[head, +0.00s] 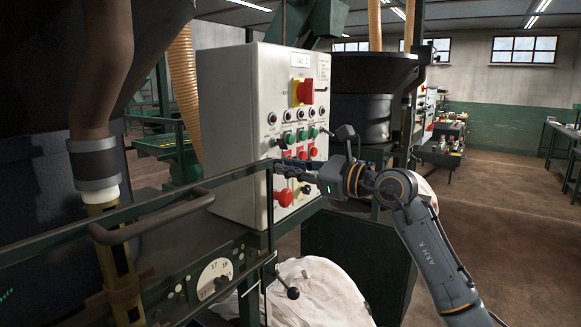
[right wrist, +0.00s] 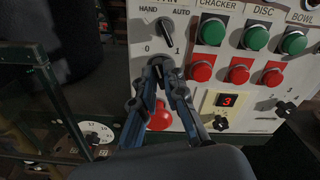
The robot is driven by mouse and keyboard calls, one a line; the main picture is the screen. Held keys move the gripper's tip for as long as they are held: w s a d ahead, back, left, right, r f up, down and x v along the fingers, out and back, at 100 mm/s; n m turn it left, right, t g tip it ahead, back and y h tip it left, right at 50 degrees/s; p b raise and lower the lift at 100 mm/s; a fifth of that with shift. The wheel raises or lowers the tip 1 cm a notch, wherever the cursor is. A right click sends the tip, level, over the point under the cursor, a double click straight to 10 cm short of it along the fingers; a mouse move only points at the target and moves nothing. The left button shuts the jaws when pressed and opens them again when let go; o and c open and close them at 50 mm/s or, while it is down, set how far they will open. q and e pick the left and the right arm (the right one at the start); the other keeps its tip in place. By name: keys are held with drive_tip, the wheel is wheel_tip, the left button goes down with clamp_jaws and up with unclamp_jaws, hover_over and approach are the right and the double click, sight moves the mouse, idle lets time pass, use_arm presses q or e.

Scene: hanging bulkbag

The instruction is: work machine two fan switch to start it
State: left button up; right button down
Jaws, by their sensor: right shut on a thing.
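The light grey control panel (head: 228,130) stands left of centre in the head view, and it fills the upper part of the right wrist view (right wrist: 215,88). There a black HAND/AUTO selector knob (right wrist: 166,34) sits under a partly cut-off label ending in "AN". Below it is a black 0/1 switch (right wrist: 158,62). My right gripper (right wrist: 160,76) is shut on this 0/1 switch, its fingers converging over the knob and hiding its lower part. In the head view my right gripper (head: 280,164) is against the panel's front. My left gripper is not seen.
Green buttons (right wrist: 257,38) and red buttons (right wrist: 239,74) are right of the switch. A red mushroom button (right wrist: 159,117) is below, partly behind the fingers. A green rail (head: 150,213) crosses before the panel; a white bag (head: 318,290) lies below.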

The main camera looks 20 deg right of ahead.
drive_tip(key=m+p, duration=0.2)
drive_tip(key=m, duration=0.3)
drive_tip(key=m+p, duration=0.2)
drive_tip(key=m, duration=0.3)
drive_tip(key=shift+w+d+r, duration=0.1)
drive_tip(key=shift+d+r, duration=0.05)
drive_tip(key=shift+d, duration=0.05)
idle(0.5)
drive_tip(key=c, duration=1.4)
unclamp_jaws()
drive_tip(key=v, duration=1.2)
drive_tip(key=shift+w+f, duration=0.1)
drive_tip(key=shift+f, duration=0.1)
